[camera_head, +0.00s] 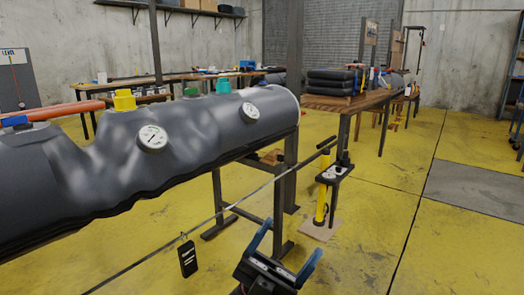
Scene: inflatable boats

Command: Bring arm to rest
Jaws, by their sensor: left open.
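My left gripper (287,243) is at the bottom middle of the head view. Its two blue-tipped fingers are spread apart, with nothing between them. It is below and in front of the grey inflatable tube (200,135) and apart from it. The rest of my left arm is cut off by the bottom edge. My right gripper is out of view.
The tube carries a yellow cap (124,101), a teal cap (223,86) and two round gauges. A yellow hand pump (322,200) stands right of my gripper. A black tag (188,259) hangs from a thin line. Yellow floor at right is clear.

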